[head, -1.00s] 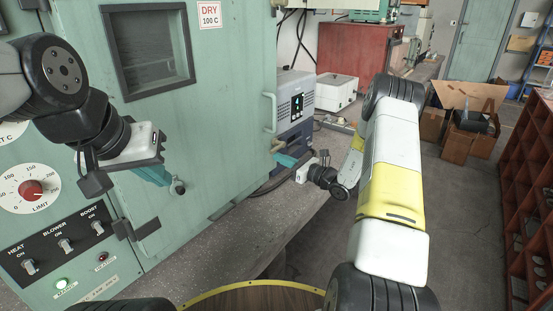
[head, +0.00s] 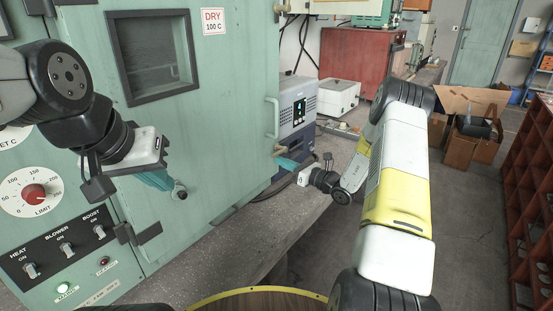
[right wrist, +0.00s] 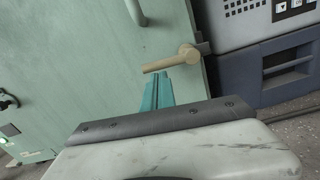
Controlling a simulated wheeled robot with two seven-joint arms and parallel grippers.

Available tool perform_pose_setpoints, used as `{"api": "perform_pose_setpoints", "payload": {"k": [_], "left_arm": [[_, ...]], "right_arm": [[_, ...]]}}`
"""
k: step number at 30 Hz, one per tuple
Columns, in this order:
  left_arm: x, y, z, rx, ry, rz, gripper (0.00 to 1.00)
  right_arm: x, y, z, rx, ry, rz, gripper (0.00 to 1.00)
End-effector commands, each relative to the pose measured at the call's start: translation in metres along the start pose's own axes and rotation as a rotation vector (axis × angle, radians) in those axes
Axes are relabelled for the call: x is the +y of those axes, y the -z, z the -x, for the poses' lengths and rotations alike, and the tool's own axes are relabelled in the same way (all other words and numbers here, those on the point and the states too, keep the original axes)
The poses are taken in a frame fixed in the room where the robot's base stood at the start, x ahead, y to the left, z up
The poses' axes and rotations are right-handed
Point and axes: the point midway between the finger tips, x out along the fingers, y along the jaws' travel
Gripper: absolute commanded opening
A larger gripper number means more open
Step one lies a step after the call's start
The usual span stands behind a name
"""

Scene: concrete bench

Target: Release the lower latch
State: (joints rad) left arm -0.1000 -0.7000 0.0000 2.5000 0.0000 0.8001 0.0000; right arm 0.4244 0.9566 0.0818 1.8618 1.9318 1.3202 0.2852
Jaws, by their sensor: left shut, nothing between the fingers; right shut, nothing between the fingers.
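The lower latch is a tan lever (right wrist: 170,61) at the edge of a green oven door (head: 225,170). In the head view the lower latch (head: 280,150) sits just below the door's pull handle. My right gripper (head: 283,162) is shut and empty, with teal fingers just below the latch. In the right wrist view the teal fingers of my right gripper (right wrist: 158,80) end close under the lever; I cannot tell whether they touch it. My left gripper (head: 168,186) is shut and empty in front of the door, near a dark round knob (head: 179,191).
A green pull handle (head: 272,117) stands out from the door above the latch. Another tan latch (head: 281,8) shows at the top edge. A grey-blue unit (head: 300,105) stands right beside the oven. Bare concrete bench (head: 240,235) lies below the door.

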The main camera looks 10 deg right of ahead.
Motion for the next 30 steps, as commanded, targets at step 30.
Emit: {"api": "perform_pose_setpoints", "payload": {"k": [30], "left_arm": [[0.000,0.000,0.000,0.000,0.000,0.000,0.00]], "right_arm": [[-0.002,-0.050,-0.002,-0.002,0.042,-0.875,0.00]]}}
